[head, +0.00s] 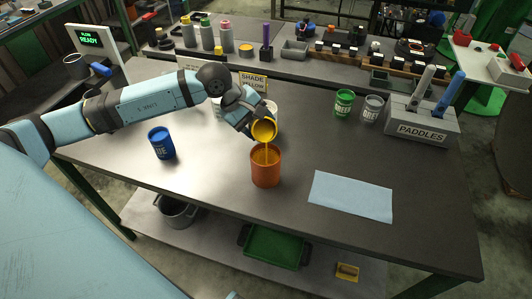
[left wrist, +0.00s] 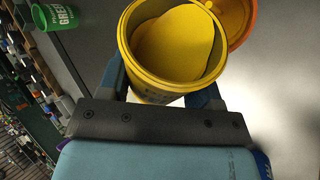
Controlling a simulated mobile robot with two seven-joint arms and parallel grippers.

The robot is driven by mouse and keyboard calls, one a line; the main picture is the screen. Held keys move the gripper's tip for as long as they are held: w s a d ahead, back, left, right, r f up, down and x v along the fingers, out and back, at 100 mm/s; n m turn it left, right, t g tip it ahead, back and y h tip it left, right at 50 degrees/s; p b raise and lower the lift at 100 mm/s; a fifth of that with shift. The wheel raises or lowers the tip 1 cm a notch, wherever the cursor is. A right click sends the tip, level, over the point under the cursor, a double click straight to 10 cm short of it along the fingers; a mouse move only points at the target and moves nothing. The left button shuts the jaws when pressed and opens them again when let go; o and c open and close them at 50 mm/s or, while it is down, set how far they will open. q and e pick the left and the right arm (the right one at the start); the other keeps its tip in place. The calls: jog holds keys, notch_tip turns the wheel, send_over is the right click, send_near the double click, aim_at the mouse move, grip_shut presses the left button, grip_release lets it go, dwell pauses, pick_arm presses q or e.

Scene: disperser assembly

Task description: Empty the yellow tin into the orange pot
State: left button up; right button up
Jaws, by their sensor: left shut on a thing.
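The yellow tin (head: 264,130) is tilted over the orange pot (head: 265,172), and a yellow stream runs from its lip down into the pot. My left gripper (head: 246,115) is shut on the tin and holds it above the pot. In the left wrist view the tin (left wrist: 165,75) sits between the two fingers, with yellow liquid inside near its lower lip. Part of the orange pot (left wrist: 240,25) shows behind it. The pot stands upright on the table; its liquid level cannot be made out. My right gripper is not in view.
A blue tin (head: 161,143) stands to the left on the table (head: 210,185). Green (head: 343,103) and grey (head: 372,107) tins stand at the back right, near the paddle holder (head: 425,127). A light blue sheet (head: 350,196) lies right of the pot. A shade sign (head: 252,80) stands behind my arm.

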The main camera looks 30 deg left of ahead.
pick_arm(q)
jog(key=shift+r+m+t+y+p, duration=0.3)
jog(key=shift+r+t+y+p, duration=0.1)
jog(key=shift+r+y, duration=0.1)
dwell(1.8)
